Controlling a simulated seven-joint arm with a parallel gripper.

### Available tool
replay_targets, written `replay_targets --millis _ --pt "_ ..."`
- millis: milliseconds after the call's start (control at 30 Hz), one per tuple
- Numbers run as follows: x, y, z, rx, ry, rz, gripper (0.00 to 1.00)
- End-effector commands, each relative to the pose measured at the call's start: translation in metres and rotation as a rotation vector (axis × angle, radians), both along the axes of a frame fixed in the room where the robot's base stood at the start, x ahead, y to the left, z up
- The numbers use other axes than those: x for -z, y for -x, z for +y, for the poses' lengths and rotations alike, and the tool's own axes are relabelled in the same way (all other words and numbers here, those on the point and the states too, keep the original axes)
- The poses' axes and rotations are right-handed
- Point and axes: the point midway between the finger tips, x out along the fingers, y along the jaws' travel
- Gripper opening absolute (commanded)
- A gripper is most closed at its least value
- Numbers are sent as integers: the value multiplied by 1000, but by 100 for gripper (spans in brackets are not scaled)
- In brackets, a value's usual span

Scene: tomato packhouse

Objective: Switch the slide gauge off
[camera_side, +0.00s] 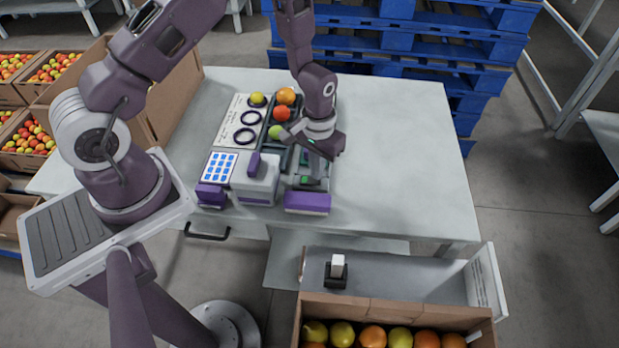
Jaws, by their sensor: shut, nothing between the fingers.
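My gripper (312,146) is low over the front middle of the table, pointing down. Its fingers are shut and empty, and they are small and partly hidden in this view. Below it lies a grey unit with green parts (312,168), partly covered by the gripper. I cannot tell for sure which item is the slide gauge, nor see its switch or display clearly. I cannot tell whether the gripper touches the unit.
Left of it are a grey and purple device (257,182) and a blue-keyed pad (220,167). A purple block (307,203) lies at the front. Behind are a ring card (236,131) and a dark tray holding tomatoes (286,95). The table's (410,150) right side is clear.

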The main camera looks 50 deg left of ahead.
Motion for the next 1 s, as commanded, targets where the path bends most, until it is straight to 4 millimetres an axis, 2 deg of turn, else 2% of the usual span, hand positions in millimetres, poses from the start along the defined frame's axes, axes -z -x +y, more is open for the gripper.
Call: replay_targets --millis 1000 --pt "12 0 0 0 0 -1 0"
